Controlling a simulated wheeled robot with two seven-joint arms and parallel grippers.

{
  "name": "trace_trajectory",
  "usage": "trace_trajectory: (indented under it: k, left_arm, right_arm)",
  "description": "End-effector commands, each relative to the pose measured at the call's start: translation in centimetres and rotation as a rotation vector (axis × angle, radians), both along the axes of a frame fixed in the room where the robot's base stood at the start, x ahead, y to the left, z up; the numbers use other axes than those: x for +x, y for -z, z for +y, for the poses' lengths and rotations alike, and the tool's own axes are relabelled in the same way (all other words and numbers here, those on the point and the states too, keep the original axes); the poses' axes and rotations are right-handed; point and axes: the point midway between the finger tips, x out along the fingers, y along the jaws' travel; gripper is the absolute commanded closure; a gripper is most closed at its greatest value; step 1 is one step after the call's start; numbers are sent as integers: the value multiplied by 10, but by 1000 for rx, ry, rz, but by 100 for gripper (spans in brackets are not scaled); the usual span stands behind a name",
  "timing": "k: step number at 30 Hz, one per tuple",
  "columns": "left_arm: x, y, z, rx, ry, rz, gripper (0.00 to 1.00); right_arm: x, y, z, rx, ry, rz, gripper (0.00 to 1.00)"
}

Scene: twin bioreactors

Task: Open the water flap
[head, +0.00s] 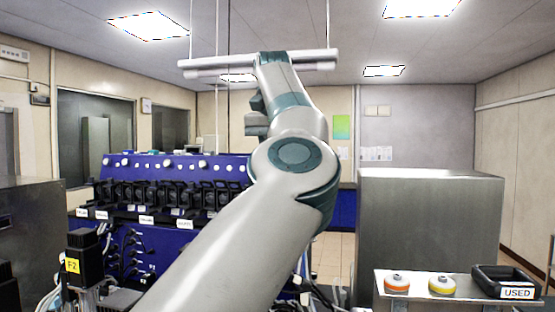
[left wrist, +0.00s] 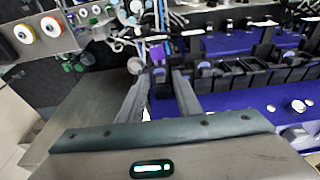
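A blue bioreactor unit (head: 180,168) stands at the left middle, with a row of black pump heads (head: 165,192) below white knobs. White labels (head: 146,221) sit under the pump heads, too small to read, so I cannot tell which one bears the water flap. In the left wrist view my left gripper (left wrist: 160,76) is open, its two grey fingers apart with nothing held. A purple part (left wrist: 157,53) shows just beyond the fingertips; I cannot tell whether they touch it. The black row (left wrist: 255,72) runs to the right of the fingers. My right gripper is in neither view.
My raised arm crosses the head view and hides part of the blue unit. A grey metal cabinet (head: 430,225) stands at right. Nearby are an orange-ringed disc (head: 397,284), a yellow-ringed disc (head: 442,286) and a black tray labelled USED (head: 505,277). Cables hang at lower left.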

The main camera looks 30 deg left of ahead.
Motion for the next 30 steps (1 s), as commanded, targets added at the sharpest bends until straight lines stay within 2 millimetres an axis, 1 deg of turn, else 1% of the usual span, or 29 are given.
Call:
trace_trajectory:
  k: [5, 12, 13, 21, 30]
  left_arm:
    - [-3, -17, -1, 1, 3, -4, 69]
    - [-10, -47, -3, 1, 5, -3, 69]
    - [-9, -47, -3, 0, 4, 1, 69]
    - [-12, -62, -4, 0, 4, 2, 69]
    - [-13, -67, -4, 1, 2, 0, 69]
  right_arm:
    - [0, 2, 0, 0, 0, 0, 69]
    - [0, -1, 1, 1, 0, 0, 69]
    - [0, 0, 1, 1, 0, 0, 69]
    - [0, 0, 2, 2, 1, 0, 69]
    - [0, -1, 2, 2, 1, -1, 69]
